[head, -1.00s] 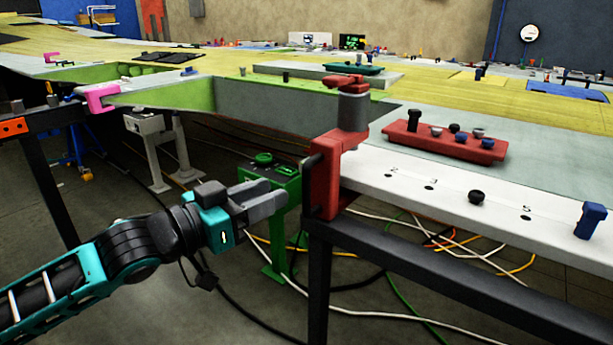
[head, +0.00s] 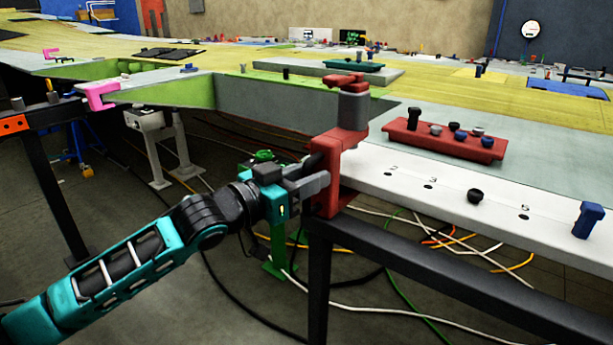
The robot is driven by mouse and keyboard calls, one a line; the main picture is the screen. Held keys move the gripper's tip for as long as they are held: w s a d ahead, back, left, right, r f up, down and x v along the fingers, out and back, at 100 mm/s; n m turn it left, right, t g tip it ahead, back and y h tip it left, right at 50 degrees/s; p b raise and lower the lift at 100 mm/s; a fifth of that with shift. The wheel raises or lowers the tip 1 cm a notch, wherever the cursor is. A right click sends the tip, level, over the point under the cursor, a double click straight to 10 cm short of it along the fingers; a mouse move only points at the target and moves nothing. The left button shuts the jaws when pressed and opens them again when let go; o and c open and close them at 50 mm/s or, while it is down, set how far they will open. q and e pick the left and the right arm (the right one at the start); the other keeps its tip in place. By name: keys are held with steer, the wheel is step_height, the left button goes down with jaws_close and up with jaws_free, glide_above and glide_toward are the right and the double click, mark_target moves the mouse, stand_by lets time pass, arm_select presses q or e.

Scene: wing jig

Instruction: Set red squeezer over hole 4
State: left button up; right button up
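The red squeezer (head: 354,140), a C-shaped clamp with a grey cylinder and a red top, stands upright at the near left corner of the white hole strip (head: 400,193). My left gripper (head: 318,178) is at the squeezer's left side, its grey fingers by the dark handle bar. Whether they are closed on the bar is hard to see. The strip shows holes marked 2, 3 and 5. A black knob (head: 475,196) sits between 3 and 5, where hole 4 would be; no number shows there. My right gripper is out of view.
A red tray (head: 408,138) with several small knobs lies behind the strip. A blue clamp-like piece (head: 588,219) stands at the strip's right end. A dark table beam (head: 430,265) runs below. A green stand (head: 277,245) and loose cables are under the arm.

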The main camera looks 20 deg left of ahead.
arm_select(q)
jaws_close()
steer(key=shift+d, duration=0.1)
stand_by(0.5)
